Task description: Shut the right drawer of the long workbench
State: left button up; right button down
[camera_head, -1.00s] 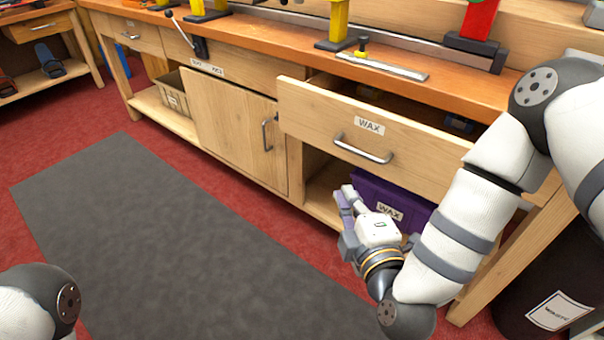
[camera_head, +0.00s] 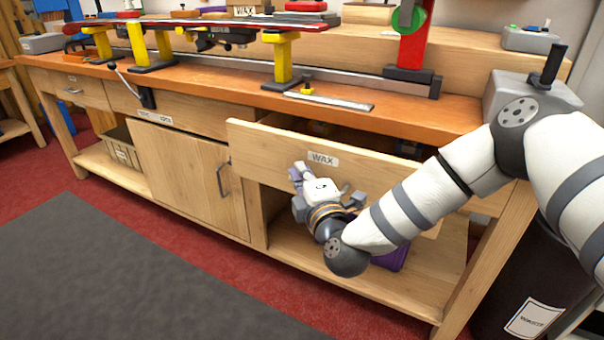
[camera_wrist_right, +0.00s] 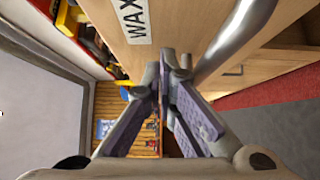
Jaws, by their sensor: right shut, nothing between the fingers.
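The right drawer (camera_head: 262,142) of the long workbench (camera_head: 215,86) has a pale wooden front with a WAX label (camera_head: 323,159). It stands pulled out, with its dark inside showing behind the front. My right gripper (camera_head: 297,171) is shut and empty in front of the drawer front, left of and below the label. In the right wrist view the closed fingertips (camera_wrist_right: 166,78) are close to the drawer front (camera_wrist_right: 185,22) and its metal handle (camera_wrist_right: 243,38); I cannot tell whether they touch. In the head view my gripper and arm hide the handle. My left gripper is out of view.
A cupboard door (camera_head: 188,172) is left of the drawer. A purple bin (camera_head: 392,258) is on the lower shelf, mostly behind my arm. A dark waste bin (camera_head: 533,270) stands at the right. A grey mat (camera_head: 110,285) covers the floor in front.

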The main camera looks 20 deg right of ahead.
aim_at(313, 161)
dwell(0.3)
